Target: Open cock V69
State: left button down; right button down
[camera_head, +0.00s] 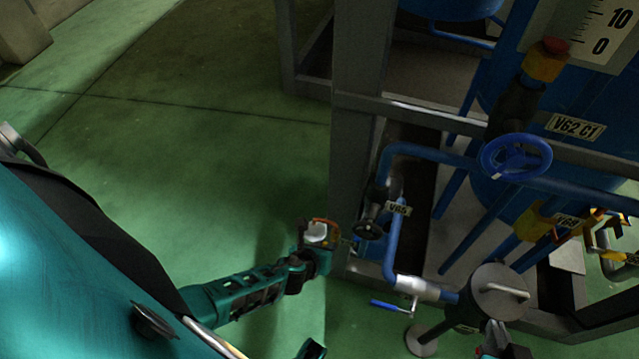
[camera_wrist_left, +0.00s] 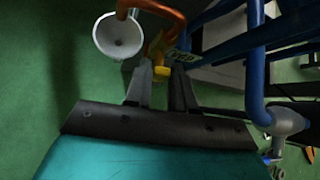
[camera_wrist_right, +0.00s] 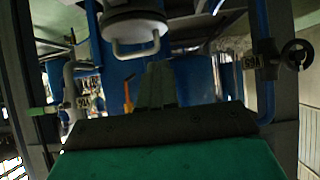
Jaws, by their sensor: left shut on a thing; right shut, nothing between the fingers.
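My left gripper (camera_head: 340,241) is low beside the grey frame post. In the left wrist view its two fingers (camera_wrist_left: 161,72) are closed on a small yellow handle (camera_wrist_left: 162,71) below an orange pipe (camera_wrist_left: 158,42). A small tag (camera_wrist_left: 181,58) sits beside it; its lettering is too small to read, so I cannot confirm that this is cock V69. My right gripper (camera_head: 496,338) is near the bottom edge, by a round grey lidded vessel (camera_head: 500,292). In the right wrist view its fingers (camera_wrist_right: 156,78) are shut and empty.
A white funnel (camera_wrist_left: 118,36) hangs beside the orange pipe. The V65 handwheel (camera_head: 371,222), blue pipe (camera_head: 393,240) and a blue lever (camera_head: 388,305) are close to my left gripper. Grey frame post (camera_head: 352,130) stands behind. Green floor (camera_head: 180,150) at left is clear.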

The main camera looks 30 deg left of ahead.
pick_arm(q)
jog(key=shift+w+d+r+m+y+p, duration=0.1)
jog(key=shift+d+m+y+p, duration=0.45)
jog(key=shift+y, duration=0.35)
pick_arm(e)
jog(key=shift+s+d+r, duration=0.15)
jog(key=shift+s+d, duration=0.15)
jog(key=shift+d, duration=0.1)
pick_arm(q)
jog(key=shift+d, duration=0.15)
pick_arm(e)
jog(key=shift+s, duration=0.1)
pick_arm(q)
jog(key=c, duration=1)
grip_release()
jog(key=shift+c, duration=0.2)
pick_arm(e)
jog(key=shift+a+r, duration=0.1)
